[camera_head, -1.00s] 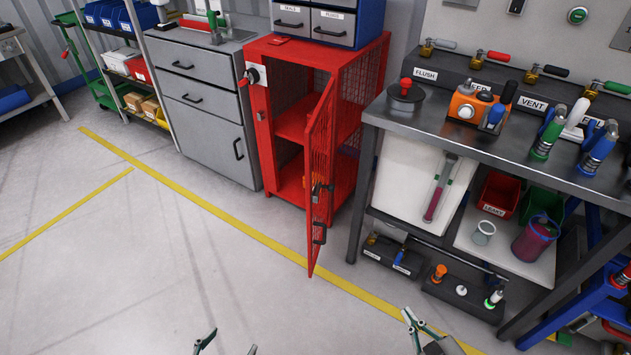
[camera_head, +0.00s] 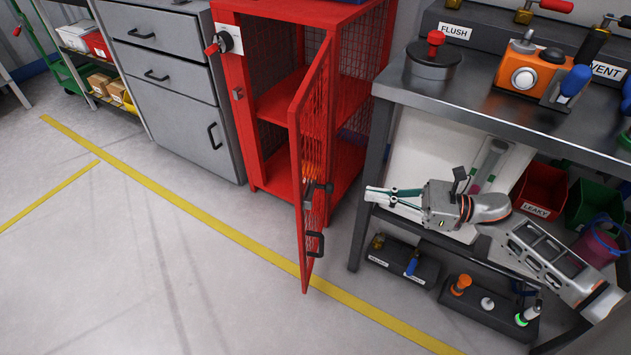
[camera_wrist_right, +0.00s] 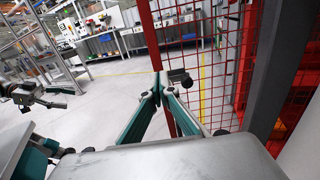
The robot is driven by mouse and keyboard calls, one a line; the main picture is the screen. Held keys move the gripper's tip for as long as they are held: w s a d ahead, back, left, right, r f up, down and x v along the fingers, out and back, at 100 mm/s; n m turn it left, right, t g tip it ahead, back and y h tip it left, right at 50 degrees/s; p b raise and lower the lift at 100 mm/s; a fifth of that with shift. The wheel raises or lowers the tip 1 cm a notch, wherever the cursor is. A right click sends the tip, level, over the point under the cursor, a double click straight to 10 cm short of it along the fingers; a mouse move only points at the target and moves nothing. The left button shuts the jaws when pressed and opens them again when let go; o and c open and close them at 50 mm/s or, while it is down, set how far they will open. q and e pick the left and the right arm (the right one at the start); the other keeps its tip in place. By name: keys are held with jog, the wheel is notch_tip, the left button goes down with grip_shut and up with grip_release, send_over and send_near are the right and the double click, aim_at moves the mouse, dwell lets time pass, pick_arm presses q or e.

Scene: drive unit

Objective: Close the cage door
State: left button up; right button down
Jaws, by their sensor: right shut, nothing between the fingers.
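The red cage (camera_head: 245,110) stands against the wall between the grey drawer cabinet and the workbench. Its red mesh door (camera_head: 314,140) stands open, swung out toward me, with a black handle (camera_head: 316,244) low on it and a latch (camera_head: 317,190) above that. My right gripper (camera_head: 368,195) is shut and empty, to the right of the door, fingertips pointing left toward it. In the right wrist view, the shut fingertips (camera_wrist_right: 158,86) appear in front of the door's red frame and mesh (camera_wrist_right: 220,60); I cannot tell whether they touch. My left gripper is not in the head view.
The metal workbench (camera_head: 450,98) stands right of the cage, with my right arm in front of its lower shelf. Black holders (camera_head: 400,262) sit under it. The grey cabinet (camera_head: 165,80) is left of the cage. The floor in front, with a yellow line (camera_head: 200,212), is clear.

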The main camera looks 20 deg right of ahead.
aim_at(303, 182)
pick_arm(q)
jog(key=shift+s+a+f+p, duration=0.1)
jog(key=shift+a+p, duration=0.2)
jog(key=shift+p, duration=0.05)
pick_arm(e)
jog(key=x, duration=1.3)
jog(key=shift+w+a+r, duration=0.15)
jog(key=shift+w+a, duration=0.05)
jog(key=shift+a, duration=0.15)
jog(key=shift+a, duration=0.1)
